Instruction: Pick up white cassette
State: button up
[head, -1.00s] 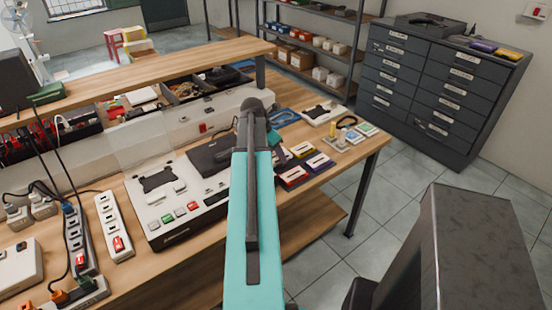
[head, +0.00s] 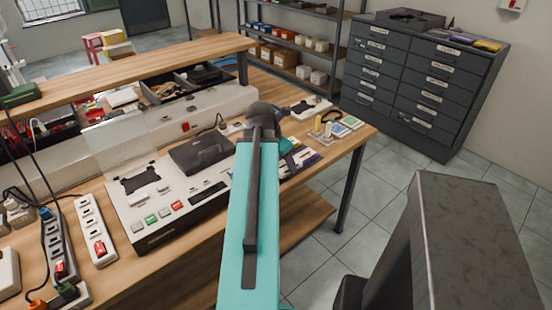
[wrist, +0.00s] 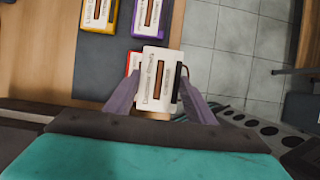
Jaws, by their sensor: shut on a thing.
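In the wrist view, a white cassette (wrist: 151,65) with a brown window and printed labels sits between the two purple-grey fingers of my gripper (wrist: 158,88). My gripper is shut on it. A red cassette (wrist: 133,60) lies partly hidden behind it. A yellow-edged cassette (wrist: 99,14) and a purple cassette (wrist: 147,18) lie farther up on a dark mat. In the head view my arm hides the gripper and most of the cassette area; some cassettes (head: 303,160) show just right of the arm.
The wooden workbench (head: 345,150) carries a white console (head: 150,205), a dark box (head: 200,153) and power strips (head: 97,232) with cables. In the wrist view, the dark mat (wrist: 100,65) ends near the bench edge, with tiled floor (wrist: 235,50) beyond. A drawer cabinet (head: 425,85) stands behind.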

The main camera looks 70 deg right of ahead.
jog(key=shift+s+a+f+b, duration=0.15)
jog(key=shift+s+a+b, duration=0.1)
jog(key=shift+s+b, duration=0.25)
jog(key=shift+s+a+r+b, duration=0.25)
jog(key=shift+s+a+b, duration=0.25)
jog(key=shift+s+b, duration=0.35)
jog(key=shift+w, duration=0.15)
